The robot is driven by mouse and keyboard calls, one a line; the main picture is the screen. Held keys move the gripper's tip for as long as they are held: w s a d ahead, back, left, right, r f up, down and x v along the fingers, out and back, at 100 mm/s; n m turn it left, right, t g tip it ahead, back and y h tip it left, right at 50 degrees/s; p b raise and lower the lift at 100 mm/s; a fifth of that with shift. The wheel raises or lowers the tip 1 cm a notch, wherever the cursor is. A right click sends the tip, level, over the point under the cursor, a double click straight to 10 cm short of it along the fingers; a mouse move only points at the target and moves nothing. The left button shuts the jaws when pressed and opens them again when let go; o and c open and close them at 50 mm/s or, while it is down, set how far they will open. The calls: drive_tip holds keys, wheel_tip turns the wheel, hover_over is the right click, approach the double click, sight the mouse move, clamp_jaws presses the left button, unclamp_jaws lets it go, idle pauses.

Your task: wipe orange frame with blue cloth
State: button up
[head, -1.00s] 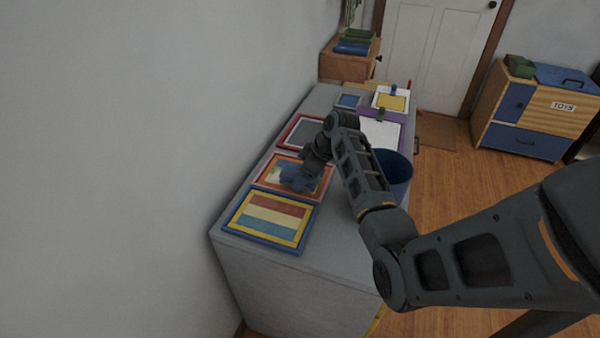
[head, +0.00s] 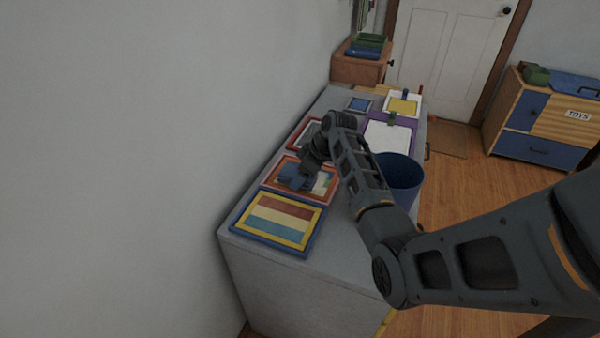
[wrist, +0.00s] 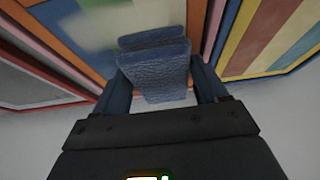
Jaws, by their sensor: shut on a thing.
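The orange frame (head: 325,196) lies flat on the grey cabinet top, around a picture with blue, white and yellow-green areas. In the wrist view its orange border (wrist: 58,34) shows at the upper left. My gripper (head: 302,172) is over the left part of this picture, pointing down. It is shut on the blue cloth (wrist: 155,70), a folded textured pad between the two fingers in the wrist view. In the head view the cloth (head: 293,181) sits low over the picture and seems to touch it, though contact is partly hidden by my gripper.
A blue-and-yellow striped frame (head: 233,224) lies nearer, and a red frame (head: 297,136) lies beyond. A blue bin (head: 405,172) stands to the right, near my forearm. The wall (head: 150,150) borders the cabinet's left.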

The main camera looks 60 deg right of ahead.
drive_tip(key=shift+s+f, duration=0.35)
drive_tip(key=shift+s, duration=0.35)
wheel_tip(320, 180, up, 4)
drive_tip(key=p, duration=0.3)
drive_tip(key=shift+f, duration=0.1)
drive_tip(key=shift+w+r+p, duration=0.1)
drive_tip(key=shift+r+p, duration=0.55)
drive_tip(key=shift+r, duration=2.15)
